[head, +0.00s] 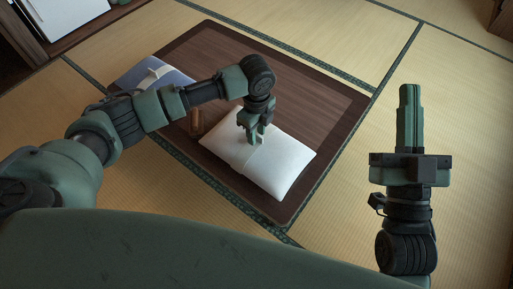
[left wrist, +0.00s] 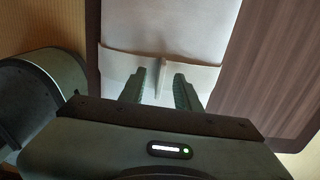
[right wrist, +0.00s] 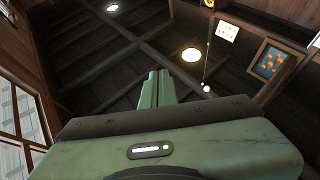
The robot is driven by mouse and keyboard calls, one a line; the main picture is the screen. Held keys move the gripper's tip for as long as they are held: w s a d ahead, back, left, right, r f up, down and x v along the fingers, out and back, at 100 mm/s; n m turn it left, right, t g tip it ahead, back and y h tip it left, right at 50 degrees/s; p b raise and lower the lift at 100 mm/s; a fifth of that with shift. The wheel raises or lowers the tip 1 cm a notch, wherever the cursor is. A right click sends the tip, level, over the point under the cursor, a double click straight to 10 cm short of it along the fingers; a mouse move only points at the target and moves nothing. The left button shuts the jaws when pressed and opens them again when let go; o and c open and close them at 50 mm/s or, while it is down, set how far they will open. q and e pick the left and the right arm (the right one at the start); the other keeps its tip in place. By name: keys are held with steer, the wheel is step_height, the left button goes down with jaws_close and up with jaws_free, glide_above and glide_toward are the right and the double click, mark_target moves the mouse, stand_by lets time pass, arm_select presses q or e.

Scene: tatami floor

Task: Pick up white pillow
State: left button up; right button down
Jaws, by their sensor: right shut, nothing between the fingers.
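The white pillow (head: 277,172) lies flat on the low dark wooden table, near its front corner. In the left wrist view, the pillow (left wrist: 165,28) shows a flap edge with a thin upright fold. The left fingers (left wrist: 160,82) are spread on either side of this fold, with gaps to it. Whether the fingertips touch the cloth cannot be told. My right gripper (head: 410,92) is shut, empty and pointing up, away from the table. Its closed fingers also show in the right wrist view (right wrist: 158,86).
The low table (head: 315,93) has free room behind the pillow. A blue and white folded item (head: 155,74) lies at its left end, partly behind my left arm. A small brown object (head: 196,121) is beside the pillow. Tatami floor (head: 455,110) is clear on the right.

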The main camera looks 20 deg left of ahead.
arm_select(q)
steer(key=shift+f, duration=0.6)
jaws_close()
arm_select(e)
steer(key=shift+s+d+r+t, duration=0.1)
steer(key=shift+s+r+t, duration=0.25)
steer(key=shift+r, duration=0.15)
steer(key=shift+s+r+t, duration=0.3)
steer(key=shift+r+t, duration=0.05)
steer(key=shift+r, duration=0.15)
arm_select(q)
steer(key=shift+r, duration=0.1)
